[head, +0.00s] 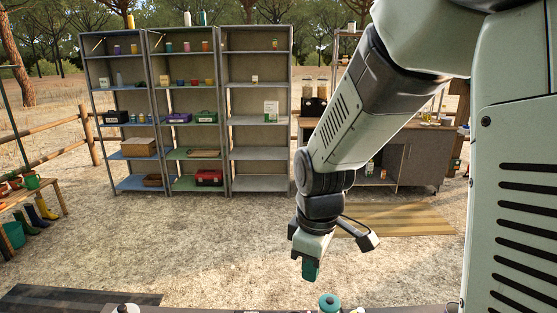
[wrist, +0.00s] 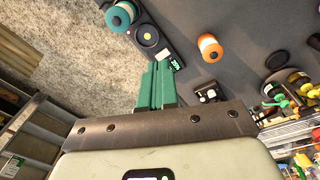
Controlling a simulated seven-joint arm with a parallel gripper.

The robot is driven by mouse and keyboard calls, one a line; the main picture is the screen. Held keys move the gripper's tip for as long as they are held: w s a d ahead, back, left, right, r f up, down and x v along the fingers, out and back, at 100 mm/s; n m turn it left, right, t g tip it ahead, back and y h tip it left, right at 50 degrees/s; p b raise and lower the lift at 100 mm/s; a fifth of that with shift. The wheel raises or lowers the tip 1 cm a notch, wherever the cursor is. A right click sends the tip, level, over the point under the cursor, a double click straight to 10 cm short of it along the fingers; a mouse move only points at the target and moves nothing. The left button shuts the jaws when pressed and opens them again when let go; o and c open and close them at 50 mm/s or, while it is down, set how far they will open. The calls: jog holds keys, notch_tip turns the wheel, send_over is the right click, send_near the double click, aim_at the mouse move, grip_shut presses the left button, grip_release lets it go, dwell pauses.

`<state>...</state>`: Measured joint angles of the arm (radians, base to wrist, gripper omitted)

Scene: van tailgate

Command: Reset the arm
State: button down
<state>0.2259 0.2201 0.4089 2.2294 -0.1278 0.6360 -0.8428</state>
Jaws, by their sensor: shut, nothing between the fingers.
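My gripper (head: 311,269) hangs at the end of my arm, pointing down above the near edge of the work surface in the head view. Its green fingers are together and empty. In the wrist view the gripper (wrist: 157,85) also shows its fingers side by side with nothing between them. No object touches the fingers. My arm reaches down from the upper right in the head view.
A teal spool (head: 329,302) stands at the near edge; the wrist view shows it beside a dark scale. An orange spool (wrist: 210,47) and several small items lie on the dark surface (wrist: 255,25). Shelves (head: 258,152) stand far back. Open gravel lies between.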

jog(key=s+d+r+m+t, duration=0.2)
jog(key=s+r+m, duration=0.4)
jog(key=s+r, duration=0.2)
jog(key=s+d+r+m+t, duration=0.2)
jog(key=s+d+r+m, duration=0.1)
jog(key=s+r+m, duration=0.3)
notch_tip(320, 180, up, 3)
jog(key=shift+s+f+t, duration=0.1)
jog(key=shift+s+t, duration=0.2)
jog(key=shift+s, duration=0.75)
